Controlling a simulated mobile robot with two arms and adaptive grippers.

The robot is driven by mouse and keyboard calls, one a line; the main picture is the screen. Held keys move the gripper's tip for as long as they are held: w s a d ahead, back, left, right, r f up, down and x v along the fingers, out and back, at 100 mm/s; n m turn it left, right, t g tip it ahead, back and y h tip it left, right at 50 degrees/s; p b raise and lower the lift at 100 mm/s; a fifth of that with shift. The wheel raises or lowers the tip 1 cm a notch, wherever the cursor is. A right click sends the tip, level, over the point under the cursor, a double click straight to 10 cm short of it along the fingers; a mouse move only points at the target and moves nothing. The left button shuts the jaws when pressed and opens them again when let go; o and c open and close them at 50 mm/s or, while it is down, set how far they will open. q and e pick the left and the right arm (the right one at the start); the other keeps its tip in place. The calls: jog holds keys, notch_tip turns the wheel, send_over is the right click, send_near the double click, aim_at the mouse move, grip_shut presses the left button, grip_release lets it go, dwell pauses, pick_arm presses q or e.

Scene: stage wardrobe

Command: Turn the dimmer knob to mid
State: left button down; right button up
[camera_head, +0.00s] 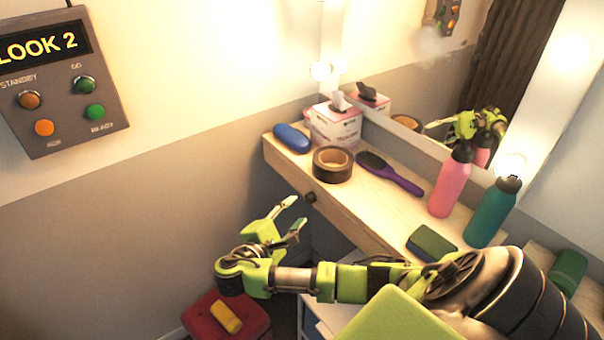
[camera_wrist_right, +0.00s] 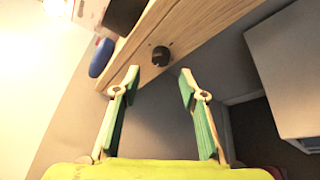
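The dimmer knob (camera_head: 310,197) is a small dark round knob on the front edge of the wooden dressing shelf. In the right wrist view the knob (camera_wrist_right: 161,56) sits just beyond the fingertips, about midway between them. My right gripper (camera_head: 296,213) is open and empty, just in front of the knob and apart from it; its two green fingers also show in the right wrist view (camera_wrist_right: 159,82). I cannot read a pointer or mark on the knob. My left gripper does not show in either view.
The shelf (camera_head: 288,165) holds a blue case (camera_head: 292,138), a tissue box (camera_head: 334,124), a roll of dark tape (camera_head: 333,164), a purple brush (camera_head: 390,173) and pink (camera_head: 450,184) and teal (camera_head: 491,214) bottles. A red stool (camera_head: 205,308) with a yellow item stands below.

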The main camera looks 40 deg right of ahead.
aim_at(307, 200)
jog(key=x, duration=0.6)
jog(key=shift+d+p, duration=0.25)
jog(key=shift+p, duration=0.05)
jog(key=c, duration=1.1)
